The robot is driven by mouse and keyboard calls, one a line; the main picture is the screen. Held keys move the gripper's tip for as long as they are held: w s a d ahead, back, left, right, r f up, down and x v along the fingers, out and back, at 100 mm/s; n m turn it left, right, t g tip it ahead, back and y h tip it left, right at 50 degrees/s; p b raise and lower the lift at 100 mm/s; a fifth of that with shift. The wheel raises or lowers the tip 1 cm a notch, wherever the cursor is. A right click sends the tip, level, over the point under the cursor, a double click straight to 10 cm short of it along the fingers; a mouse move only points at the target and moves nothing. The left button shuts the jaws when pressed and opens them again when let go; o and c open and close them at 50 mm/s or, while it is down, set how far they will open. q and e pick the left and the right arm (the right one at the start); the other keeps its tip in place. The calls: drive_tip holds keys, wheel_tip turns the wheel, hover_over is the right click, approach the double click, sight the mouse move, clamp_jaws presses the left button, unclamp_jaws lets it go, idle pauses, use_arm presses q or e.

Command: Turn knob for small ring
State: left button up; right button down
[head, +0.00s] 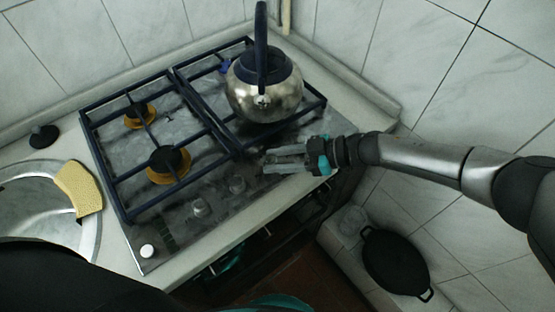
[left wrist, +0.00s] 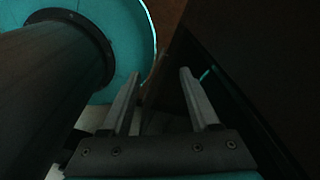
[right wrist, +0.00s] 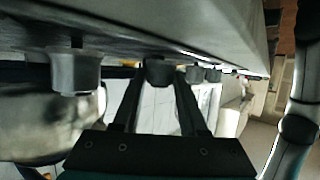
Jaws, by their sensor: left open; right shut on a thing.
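The gas hob (head: 110,200) has a row of knobs along its front edge. My right gripper (head: 268,160) reaches in from the right at the kettle end of this row. In the right wrist view, its fingers are shut on a dark knob (right wrist: 160,72). Another knob (right wrist: 75,72) stands free to the left of the fingers, and smaller-looking knobs (right wrist: 196,75) show to the right. A smaller burner ring (head: 140,115) sits at the back left, with a larger burner (head: 168,165) in front of it. My left gripper (left wrist: 160,85) is open and empty, away from the hob.
A steel kettle (head: 264,90) stands on the back right grate, close to my right gripper. A sink (head: 35,205) with a yellow sponge (head: 80,190) is at the left. A black pan (head: 395,265) lies low at the right. Raised grates cover the hob.

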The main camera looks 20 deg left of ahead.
drive_tip(key=shift+a+r, duration=0.1)
drive_tip(key=shift+c, duration=2.2)
unclamp_jaws()
drive_tip(key=p+v, duration=0.1)
drive_tip(key=v, duration=1.4)
